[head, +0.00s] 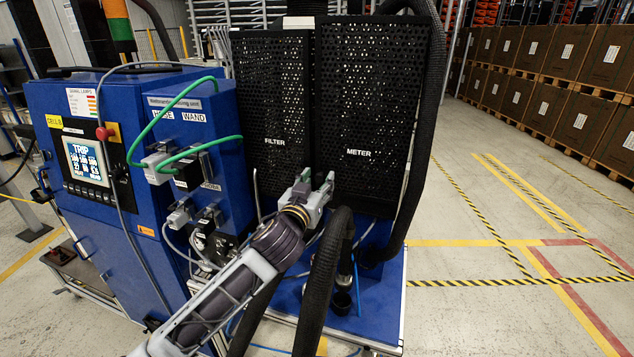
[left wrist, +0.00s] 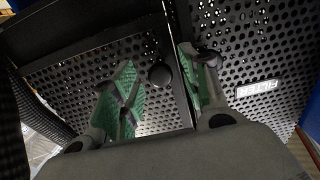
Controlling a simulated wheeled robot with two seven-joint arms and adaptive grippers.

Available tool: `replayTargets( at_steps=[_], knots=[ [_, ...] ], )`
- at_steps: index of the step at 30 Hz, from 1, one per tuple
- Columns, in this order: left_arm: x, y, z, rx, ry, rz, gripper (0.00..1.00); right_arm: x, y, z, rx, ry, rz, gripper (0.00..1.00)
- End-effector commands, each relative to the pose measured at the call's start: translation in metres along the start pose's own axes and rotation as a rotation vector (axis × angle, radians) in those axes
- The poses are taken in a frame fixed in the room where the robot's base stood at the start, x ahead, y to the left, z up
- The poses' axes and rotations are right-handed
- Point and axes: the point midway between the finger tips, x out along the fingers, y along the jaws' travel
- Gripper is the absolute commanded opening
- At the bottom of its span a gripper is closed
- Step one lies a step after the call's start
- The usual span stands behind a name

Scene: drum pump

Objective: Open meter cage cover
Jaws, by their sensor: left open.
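The meter cage cover (head: 372,105) is a black perforated panel labelled METER, standing upright and looking shut. The filter cover (head: 272,95), a similar black panel labelled FILTER, stands to its left. My left gripper (head: 318,186) is at the lower inner corner of the meter cover. In the left wrist view its green-padded fingers (left wrist: 163,90) are open. A round black knob (left wrist: 160,75) on the meter cover (left wrist: 75,85) shows in the gap between them, not visibly gripped. The filter cover (left wrist: 260,50) is behind the right finger there. My right gripper is not in view.
A blue control cabinet (head: 110,215) with green cables (head: 185,95) stands to the left. A thick black hose (head: 427,130) runs down the meter cover's right side, and another (head: 322,285) rises in front below. Floor (head: 490,220) to the right is clear.

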Motion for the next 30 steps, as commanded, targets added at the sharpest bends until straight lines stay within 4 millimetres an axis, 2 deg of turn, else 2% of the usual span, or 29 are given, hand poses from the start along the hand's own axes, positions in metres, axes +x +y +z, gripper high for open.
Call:
replayTargets(
  at_steps=[8,18,30],
  knots=[
    [0.0002,0.0001,0.0001,0.000,0.000,0.000,0.44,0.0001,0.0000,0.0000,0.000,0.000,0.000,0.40],
    [0.0001,0.0000,0.0002,0.000,0.000,0.000,0.00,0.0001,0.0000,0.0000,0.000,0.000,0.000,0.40],
    [0.0000,0.0012,0.0004,-0.001,-0.001,-0.002,0.00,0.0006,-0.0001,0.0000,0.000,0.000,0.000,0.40]
  ],
)
